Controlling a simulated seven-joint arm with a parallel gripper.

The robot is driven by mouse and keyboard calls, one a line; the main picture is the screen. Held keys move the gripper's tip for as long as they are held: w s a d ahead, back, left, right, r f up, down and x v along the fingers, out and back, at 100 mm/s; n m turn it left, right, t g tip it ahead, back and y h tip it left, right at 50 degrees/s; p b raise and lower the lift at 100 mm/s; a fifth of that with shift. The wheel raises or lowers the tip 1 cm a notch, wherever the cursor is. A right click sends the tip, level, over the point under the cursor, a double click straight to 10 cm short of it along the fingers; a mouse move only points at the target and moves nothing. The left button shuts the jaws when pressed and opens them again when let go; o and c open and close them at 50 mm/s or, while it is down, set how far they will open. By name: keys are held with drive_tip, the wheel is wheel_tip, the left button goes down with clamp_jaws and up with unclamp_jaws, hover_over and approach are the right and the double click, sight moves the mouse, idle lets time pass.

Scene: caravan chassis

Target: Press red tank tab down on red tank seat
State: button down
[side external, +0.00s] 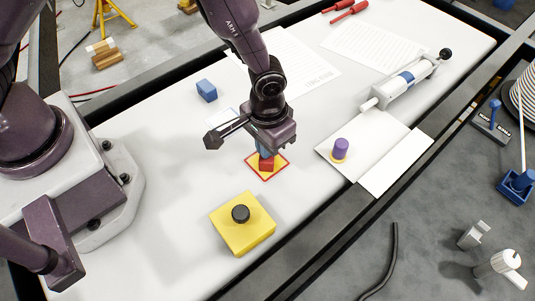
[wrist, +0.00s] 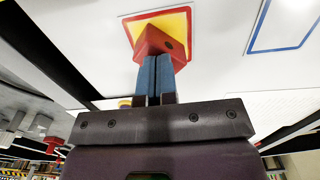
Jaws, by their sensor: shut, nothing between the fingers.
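The red tank tab (side external: 267,165) is a small red block standing on the red tank seat (side external: 253,160), a yellow square with a red border on the white table. In the wrist view the red block (wrist: 150,42) sits inside the yellow, red-edged square (wrist: 183,19). My gripper (side external: 265,153) is above the block with its blue fingers pointing down. In the wrist view my gripper's fingertips (wrist: 155,60) are together and meet the block's near face. Nothing shows between the fingers. Whether the block is fully down on the seat cannot be told.
A yellow box with a black knob (side external: 242,222) stands in front of the seat. A blue block (side external: 206,90) lies behind to the left.

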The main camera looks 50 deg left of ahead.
drive_tip(key=shift+f, duration=0.1)
wheel_tip(320, 180, up, 9)
idle(1.2)
drive_tip(key=shift+s, duration=0.1)
drive_tip(key=s+a+r+t, duration=0.2)
drive_tip(key=s+a+r, duration=0.4)
drive_tip(key=r, duration=0.5)
drive_tip(key=s+a+r+t, duration=0.3)
drive_tip(key=s+a+r, duration=0.4)
drive_tip(key=a+r, duration=0.4)
drive_tip(key=shift+s+r+t, duration=0.15)
drive_tip(key=shift+r+t, duration=0.15)
drive_tip(key=shift+r, duration=0.2)
